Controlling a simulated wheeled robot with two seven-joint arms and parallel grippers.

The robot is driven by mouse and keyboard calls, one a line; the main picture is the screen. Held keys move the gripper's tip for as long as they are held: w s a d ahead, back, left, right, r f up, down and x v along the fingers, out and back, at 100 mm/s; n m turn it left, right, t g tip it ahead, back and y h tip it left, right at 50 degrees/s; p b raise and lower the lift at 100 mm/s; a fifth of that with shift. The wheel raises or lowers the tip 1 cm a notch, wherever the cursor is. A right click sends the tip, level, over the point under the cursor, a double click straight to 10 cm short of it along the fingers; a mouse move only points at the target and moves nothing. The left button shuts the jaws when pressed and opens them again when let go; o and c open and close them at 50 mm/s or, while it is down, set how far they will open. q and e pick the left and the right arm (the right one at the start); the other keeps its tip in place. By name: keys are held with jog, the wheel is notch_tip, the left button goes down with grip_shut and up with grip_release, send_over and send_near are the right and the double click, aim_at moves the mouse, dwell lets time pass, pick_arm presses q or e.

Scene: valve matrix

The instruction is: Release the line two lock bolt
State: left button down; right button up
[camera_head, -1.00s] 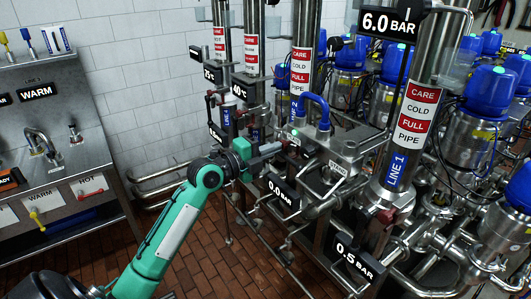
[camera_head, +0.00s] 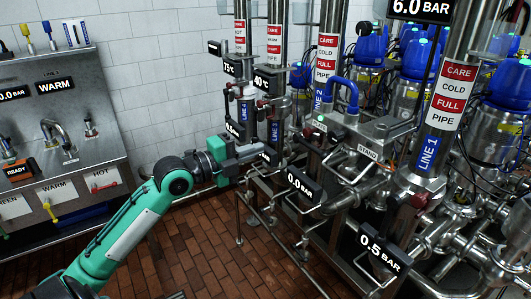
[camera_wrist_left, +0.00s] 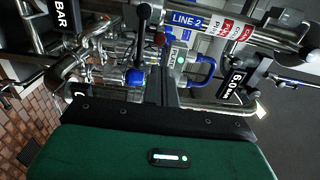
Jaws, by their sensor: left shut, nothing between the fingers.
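The line two pipe, with red and white "CARE COLD" bands, carries a blue LINE 2 label (camera_head: 318,100) in the head view. The label (camera_wrist_left: 187,20) also shows at the top of the left wrist view. Below it in the head view are small dark and red valve fittings (camera_head: 309,133); I cannot tell which part is the lock bolt. In the wrist view a dark lever with a ball end (camera_wrist_left: 143,10) and a red knob (camera_wrist_left: 160,38) lie ahead of the gripper. My left gripper (camera_head: 264,149) is shut and empty, left of the line two fittings. My right gripper is out of view.
A 0.0 BAR display (camera_head: 300,187) and pipe rails stand below and right of the gripper. The LINE 1 pipe (camera_head: 430,150) and a 0.5 BAR display (camera_head: 380,252) are farther right. A steel sink panel (camera_head: 70,130) stands left. The tiled floor (camera_head: 185,250) between is open.

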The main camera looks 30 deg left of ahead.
pick_arm(q)
jog(key=shift+s+a, duration=0.15)
jog(key=shift+s, duration=0.3)
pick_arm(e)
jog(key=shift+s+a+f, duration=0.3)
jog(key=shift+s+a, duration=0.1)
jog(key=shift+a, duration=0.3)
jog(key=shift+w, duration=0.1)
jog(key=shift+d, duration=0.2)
